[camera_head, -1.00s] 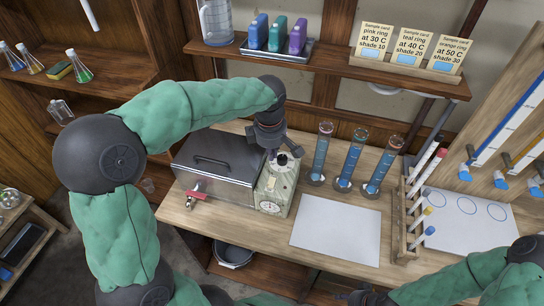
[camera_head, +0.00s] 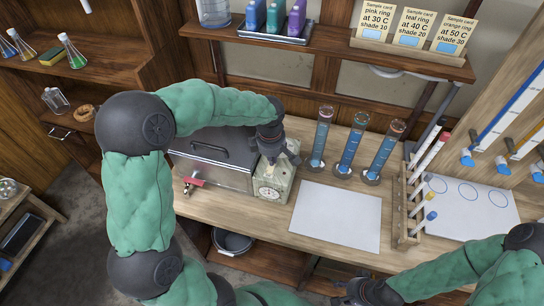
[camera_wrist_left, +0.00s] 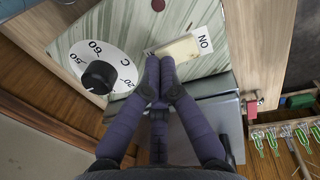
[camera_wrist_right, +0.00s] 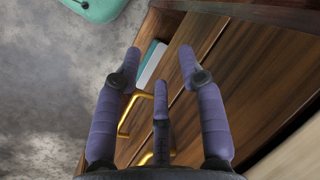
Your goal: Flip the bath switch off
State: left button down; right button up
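The bath's pale green control box (camera_head: 272,186) stands at the right end of the grey lidded bath (camera_head: 212,160). In the left wrist view its face carries a cream switch (camera_wrist_left: 180,49) with the word ON at its far side, and a white temperature dial with a black knob (camera_wrist_left: 99,77). My left gripper (camera_wrist_left: 158,62) has its fingertips together at the near edge of the switch; contact is unclear. The fingers hide part of the switch, and its tilt is hard to tell. My right gripper (camera_wrist_right: 160,52) is open and empty, low at the bench front.
Several blue-filled cylinders (camera_head: 350,150) stand right of the control box. A white sheet (camera_head: 337,216) lies in front of them. A tube rack (camera_head: 405,205) stands further right. A shelf with sample cards (camera_head: 412,28) runs above. A red tap (camera_head: 192,183) sticks out from the bath's front.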

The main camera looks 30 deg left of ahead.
pick_arm(q)
jog(key=shift+w+f+b, duration=0.15)
jog(key=shift+f+b, duration=0.35)
jog(key=shift+b, duration=0.15)
jog(key=shift+r, duration=0.15)
jog(key=shift+s, duration=0.4)
jog(key=shift+s+d+r, duration=0.15)
jog(key=shift+s+r, duration=0.15)
jog(key=shift+s, duration=0.1)
jog(key=shift+r, duration=0.1)
